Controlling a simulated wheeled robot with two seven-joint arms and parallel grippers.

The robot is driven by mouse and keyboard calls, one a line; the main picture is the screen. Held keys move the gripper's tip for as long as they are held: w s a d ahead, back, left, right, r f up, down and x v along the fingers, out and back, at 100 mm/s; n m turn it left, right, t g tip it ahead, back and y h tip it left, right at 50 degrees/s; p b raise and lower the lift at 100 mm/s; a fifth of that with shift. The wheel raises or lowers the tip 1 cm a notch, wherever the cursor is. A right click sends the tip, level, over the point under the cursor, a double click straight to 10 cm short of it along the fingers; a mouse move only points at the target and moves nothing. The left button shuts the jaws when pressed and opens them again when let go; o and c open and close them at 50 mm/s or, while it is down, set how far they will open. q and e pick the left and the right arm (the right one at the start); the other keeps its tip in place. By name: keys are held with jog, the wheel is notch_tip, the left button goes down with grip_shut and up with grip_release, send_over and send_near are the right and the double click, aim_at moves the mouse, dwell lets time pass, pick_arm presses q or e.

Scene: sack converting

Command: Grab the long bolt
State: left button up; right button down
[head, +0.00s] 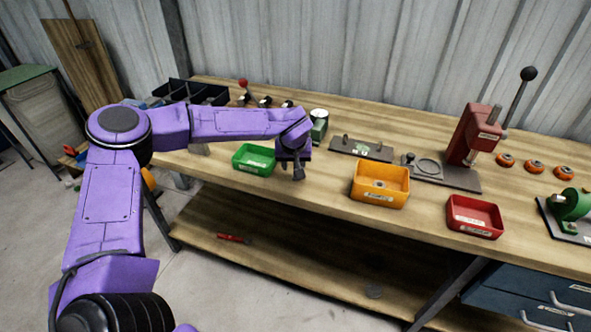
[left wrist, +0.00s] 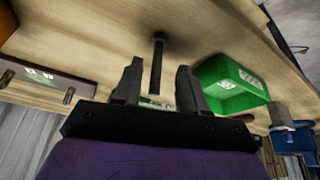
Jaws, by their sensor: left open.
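In the left wrist view a long dark bolt (left wrist: 157,62) with a round head lies on or stands from the wooden bench top. My left gripper (left wrist: 157,85) is open, with its two dark fingers on either side of the bolt's lower part; I cannot tell whether they touch it. In the head view my left gripper (head: 298,172) points down at the bench, just right of the green bin (head: 254,160). The bolt is not clear there, hidden by or merged with the gripper. My right gripper is not in view.
The green bin also shows close beside the fingers in the left wrist view (left wrist: 232,84). A yellow bin (head: 380,184) and a red bin (head: 474,217) stand to the right. A plate with pegs (head: 361,149) and a red lever press (head: 474,135) are behind. Bare bench lies between the green and yellow bins.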

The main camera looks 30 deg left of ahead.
aim_at(295, 167)
pick_arm(q)
jog(key=x, duration=0.3)
jog(key=shift+w+d, duration=0.2)
jog(key=shift+s+r, duration=0.15)
jog(key=shift+r, duration=0.05)
jog(key=shift+c, duration=0.9)
grip_shut()
